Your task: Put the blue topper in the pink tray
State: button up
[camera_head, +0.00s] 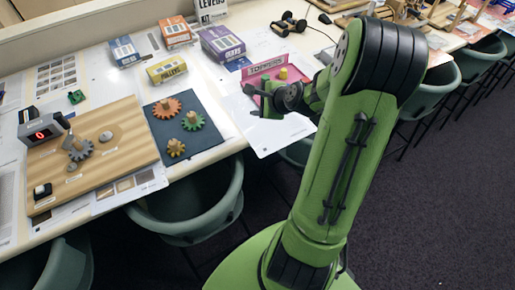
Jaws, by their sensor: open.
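The pink tray (252,82) stands on the table in the middle of the view, in front of a pink label sign (266,65). A small yellow topper (283,74) shows at the tray. My gripper (254,104) is open over the near part of the tray and the paper there. I cannot tell its height above the table. My gripper and arm hide much of the tray and the table to its right. I cannot make out a blue topper in this view.
Left of the tray, a dark mat (206,144) holds orange and green gears. A wooden board (121,143) with a grey gear lies further left. Several small boxes (222,43) stand behind. Green chairs (188,208) line the table's front edge.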

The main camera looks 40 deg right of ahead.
jog(key=s+a+r+n+g, duration=0.2)
jog(key=s+a+r+n, duration=0.15)
jog(key=a+n, duration=0.3)
jog(key=s+a+r+n+g, duration=0.1)
jog(key=s+a+r+n, duration=0.25)
jog(key=a+n, duration=0.3)
jog(key=s+a+r+n, duration=0.2)
jog(key=s+n, duration=0.3)
jog(key=s, duration=0.3)
jog(key=s+a+r+n+g, duration=0.1)
jog(key=s+a+r+n, duration=0.1)
jog(key=s+a+n, duration=0.2)
jog(key=s+n, duration=0.1)
jog(key=s, duration=0.2)
jog(key=shift+s+a+r+n+g, duration=0.3)
jog(key=shift+s+a+r+n, duration=0.05)
jog(key=shift+n, duration=0.05)
